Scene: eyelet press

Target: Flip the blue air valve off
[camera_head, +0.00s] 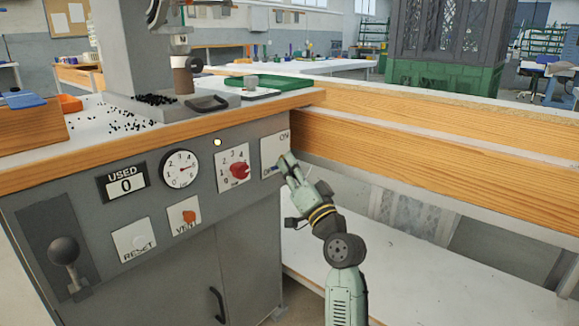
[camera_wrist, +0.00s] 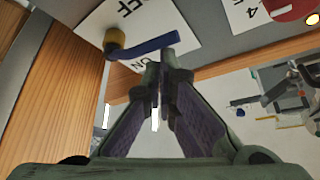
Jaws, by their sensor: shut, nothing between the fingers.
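The blue air valve handle (camera_wrist: 148,48) is a flat blue lever on a brass pivot (camera_wrist: 114,40), mounted on a white plate marked ON and OFF. In the wrist view the lever lies across the plate between the OFF word and the ON word, close beside ON. My gripper (camera_wrist: 160,70) is shut and empty, its fingertips right beside the lever's free end. I cannot tell if they touch it. In the head view my gripper (camera_head: 284,160) is in front of the valve plate (camera_head: 275,146) and hides most of the valve.
The red-knobbed dial (camera_head: 238,170), gauge (camera_head: 180,168), orange vent knob (camera_head: 188,216), reset button (camera_head: 138,242) and black ball lever (camera_head: 64,252) are on the same grey panel. A wooden beam (camera_head: 420,150) runs right of the panel. The wooden worktop edge (camera_head: 150,133) is above.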

